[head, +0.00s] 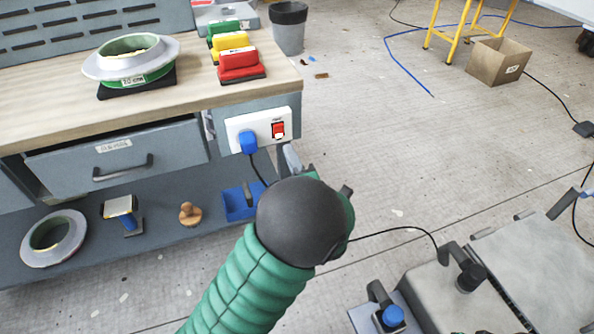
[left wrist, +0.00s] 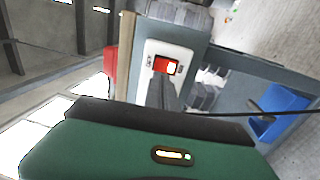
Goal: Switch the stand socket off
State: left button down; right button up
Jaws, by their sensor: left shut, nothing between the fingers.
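The stand socket (head: 240,125) is a white plate on the end of the grey workbench. A blue plug (head: 248,142) sits in its left part, with a black cable hanging down. Its red rocker switch (head: 278,130) is at the right of the plate; in the left wrist view the switch (left wrist: 166,65) shows red with a bright part at one side. My left gripper (head: 290,158) is shut and empty, just below and in front of the switch. In the left wrist view its fingers (left wrist: 163,92) point at the switch; I cannot tell whether they touch it. My right gripper is not in view.
Red, yellow and green blocks (head: 240,65) stand on the bench top near its right edge. A blue tray (head: 238,203) is on the lower shelf. A dark bin (head: 289,28) stands behind the bench.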

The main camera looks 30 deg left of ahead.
aim_at(279, 129)
pick_arm(q)
jog(key=b+x, duration=0.1)
jog(key=x, duration=0.5)
jog(key=shift+s+f, duration=0.1)
jog(key=shift+a, duration=0.15)
